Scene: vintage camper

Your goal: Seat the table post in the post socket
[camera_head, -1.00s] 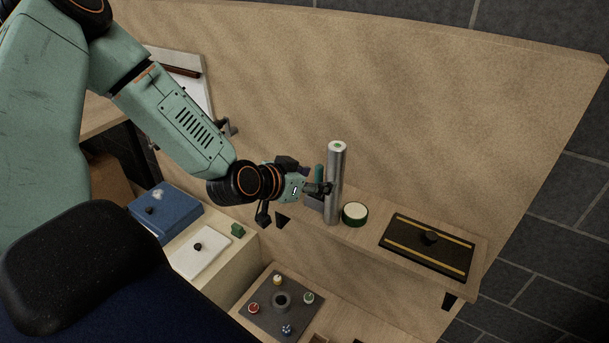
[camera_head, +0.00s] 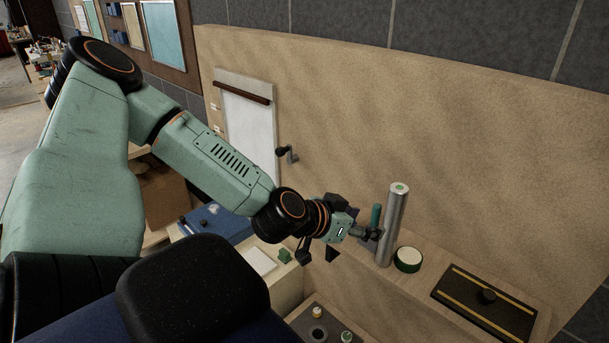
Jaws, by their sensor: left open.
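The table post (camera_head: 396,222), a silver cylinder with a green dot on its top, stands upright on the wooden shelf along the panel. My left gripper (camera_head: 372,234) is open at the post's left side, with its fingertips close to it. I cannot tell whether they touch it or reach around it. The post socket (camera_head: 317,333), a dark ring on a grey plate (camera_head: 333,322), is low in the picture, cut by the bottom edge. My right gripper is not in view.
A green-handled tool (camera_head: 375,216) stands just behind the gripper. A green-rimmed round tin (camera_head: 408,260) sits right of the post, and a black mat with yellow stripes (camera_head: 470,303) lies farther right. A blue box (camera_head: 215,222) and a crank handle (camera_head: 288,154) are to the left.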

